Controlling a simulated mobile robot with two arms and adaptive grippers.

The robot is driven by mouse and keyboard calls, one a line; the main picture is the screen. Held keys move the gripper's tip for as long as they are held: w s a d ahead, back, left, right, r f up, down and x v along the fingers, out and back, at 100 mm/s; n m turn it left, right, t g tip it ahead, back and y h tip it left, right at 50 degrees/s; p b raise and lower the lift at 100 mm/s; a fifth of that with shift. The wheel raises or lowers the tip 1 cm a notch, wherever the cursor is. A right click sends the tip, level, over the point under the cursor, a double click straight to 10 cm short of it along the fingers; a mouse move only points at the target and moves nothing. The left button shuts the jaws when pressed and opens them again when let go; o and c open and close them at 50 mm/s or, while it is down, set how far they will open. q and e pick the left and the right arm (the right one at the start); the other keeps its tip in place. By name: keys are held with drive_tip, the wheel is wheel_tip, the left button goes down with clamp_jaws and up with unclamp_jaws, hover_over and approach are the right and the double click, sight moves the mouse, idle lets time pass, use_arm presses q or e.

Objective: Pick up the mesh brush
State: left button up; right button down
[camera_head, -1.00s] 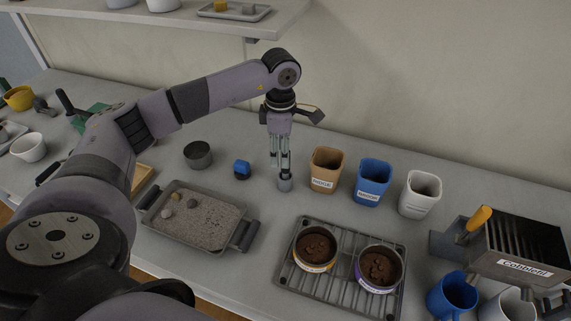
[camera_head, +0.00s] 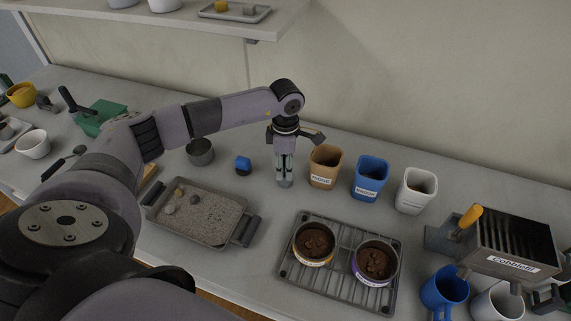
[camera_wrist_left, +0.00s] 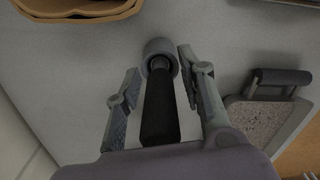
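An upright tool with a black handle and a round grey head, which I take to be the mesh brush (camera_wrist_left: 160,108), stands on the counter in the left wrist view. In the head view only its grey base (camera_head: 285,183) shows clearly, below my left gripper (camera_head: 285,168). That gripper points straight down over the tool. In the left wrist view its two fingers (camera_wrist_left: 160,88) are open, one on each side of the handle, with gaps between fingers and handle. My right gripper is not in view.
An orange-tan cup (camera_head: 325,167) stands close to the right of my left gripper, beside a blue cup (camera_head: 370,180) and a white cup (camera_head: 416,191). A rack (camera_head: 336,262) with two soil pots is in front.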

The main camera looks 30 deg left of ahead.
use_arm(q)
clamp_jaws()
drive_tip(key=shift+r, duration=0.15)
